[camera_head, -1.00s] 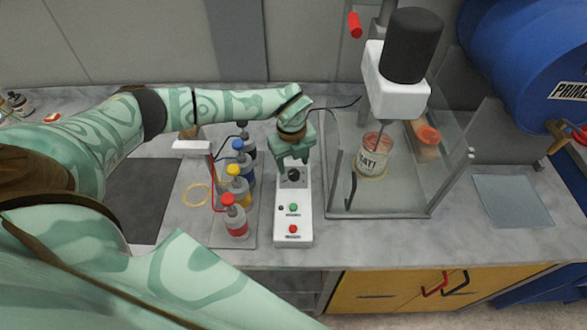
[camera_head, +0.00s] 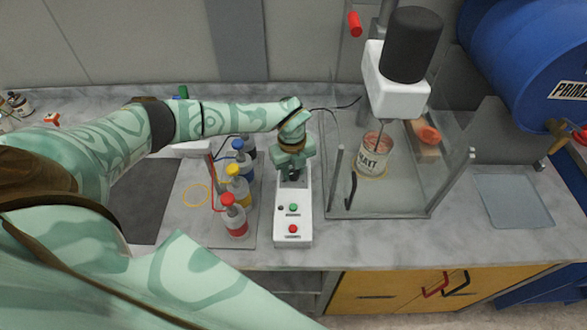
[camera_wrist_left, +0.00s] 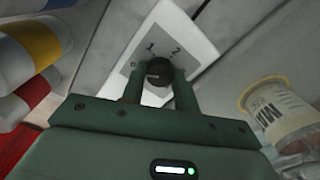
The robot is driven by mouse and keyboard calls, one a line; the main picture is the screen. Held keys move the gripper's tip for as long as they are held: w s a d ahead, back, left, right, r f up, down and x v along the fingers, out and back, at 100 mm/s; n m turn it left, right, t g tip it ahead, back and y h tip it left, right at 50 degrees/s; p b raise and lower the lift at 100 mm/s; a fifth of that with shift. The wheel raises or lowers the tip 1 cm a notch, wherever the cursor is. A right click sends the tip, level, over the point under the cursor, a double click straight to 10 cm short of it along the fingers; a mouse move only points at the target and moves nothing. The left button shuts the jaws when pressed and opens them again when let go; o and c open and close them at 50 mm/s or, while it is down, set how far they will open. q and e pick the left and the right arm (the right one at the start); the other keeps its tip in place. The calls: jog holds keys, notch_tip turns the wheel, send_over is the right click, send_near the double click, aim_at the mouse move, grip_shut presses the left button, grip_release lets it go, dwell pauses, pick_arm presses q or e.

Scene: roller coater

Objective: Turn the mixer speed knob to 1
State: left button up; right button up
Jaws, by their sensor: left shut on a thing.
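The mixer speed knob (camera_wrist_left: 159,70) is round and black, on the white control box (camera_head: 292,218). In the left wrist view a dial with the marks 0, 1 and 2 surrounds it. A faint pale mark shows on the knob, but I cannot tell which number it points to. My left gripper (camera_wrist_left: 158,76) is shut on the knob, one finger on each side. In the head view the left gripper (camera_head: 293,178) is at the box's far end and mostly hides the knob. The mixer (camera_head: 395,90) stands to the right, above a labelled jar (camera_head: 371,160). My right gripper is not in view.
Bottles with red (camera_head: 234,217), yellow (camera_head: 237,185) and blue caps stand close to the left of the box. A clear enclosure (camera_head: 400,206) around the jar stands to the right. The box's front has a green button (camera_head: 293,207) and a red button (camera_head: 292,229).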

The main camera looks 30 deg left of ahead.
aim_at(292, 172)
pick_arm(q)
jog(key=shift+m, duration=0.3)
jog(key=m+p, duration=0.1)
jog(key=m, duration=0.1)
jog(key=shift+r+m, duration=0.1)
jog(key=shift+m, duration=0.3)
jog(key=m, duration=0.2)
jog(key=shift+m, duration=0.4)
jog(key=m+p, duration=0.1)
jog(key=m, duration=0.4)
jog(key=shift+m, duration=0.4)
jog(key=o, duration=1)
jog(key=r, duration=1.6)
jog(key=shift+a, duration=0.3)
